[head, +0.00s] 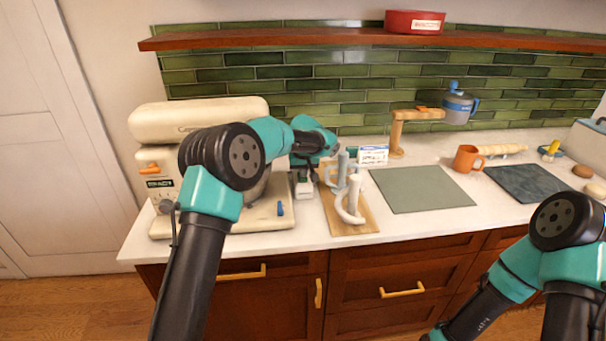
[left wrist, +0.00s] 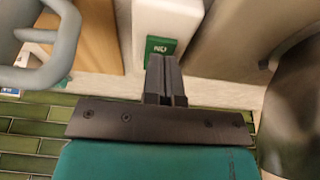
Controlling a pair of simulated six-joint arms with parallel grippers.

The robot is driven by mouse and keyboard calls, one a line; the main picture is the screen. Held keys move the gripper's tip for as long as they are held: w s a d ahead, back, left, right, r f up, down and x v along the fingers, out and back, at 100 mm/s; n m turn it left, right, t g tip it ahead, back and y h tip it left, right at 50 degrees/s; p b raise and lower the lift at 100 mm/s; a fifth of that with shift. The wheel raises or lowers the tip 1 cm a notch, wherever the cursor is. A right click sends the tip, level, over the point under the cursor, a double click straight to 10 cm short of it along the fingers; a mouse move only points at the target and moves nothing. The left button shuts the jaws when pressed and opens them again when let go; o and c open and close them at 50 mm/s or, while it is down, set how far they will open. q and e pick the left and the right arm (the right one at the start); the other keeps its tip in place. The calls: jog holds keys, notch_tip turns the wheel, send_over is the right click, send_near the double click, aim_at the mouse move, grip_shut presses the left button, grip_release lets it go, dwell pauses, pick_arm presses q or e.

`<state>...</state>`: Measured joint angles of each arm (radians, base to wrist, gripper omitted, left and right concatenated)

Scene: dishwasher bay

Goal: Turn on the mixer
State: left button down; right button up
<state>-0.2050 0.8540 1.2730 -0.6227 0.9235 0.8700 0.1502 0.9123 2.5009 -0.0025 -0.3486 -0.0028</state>
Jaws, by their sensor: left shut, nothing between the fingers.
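The cream mixer (head: 195,115) stands at the left end of the counter, with an orange lever (head: 149,169) and a small blue part (head: 281,208) on its base. My left arm hides part of it. A small white block (head: 304,190) stands just right of the mixer. In the left wrist view this white block (left wrist: 165,18) carries a green panel with upside-down lettering that looks like "ON". My left gripper (left wrist: 166,62) is shut and empty, its fingertips at the green panel; I cannot tell whether they touch it. My right gripper is out of view.
A wooden board (head: 350,228) with pale mug-holder-like hooks stands right of the block, close to my left gripper. Further right are a grey-green mat (head: 420,190), an orange mug (head: 467,158) and a dark slab (head: 530,182). A shelf (head: 300,38) runs above.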

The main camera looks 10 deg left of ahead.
pick_arm(q)
jog(key=shift+r, duration=0.15)
jog(key=shift+r, duration=0.55)
jog(key=s+v, duration=0.1)
jog(key=v, duration=1.1)
jog(key=shift+s+d, duration=0.35)
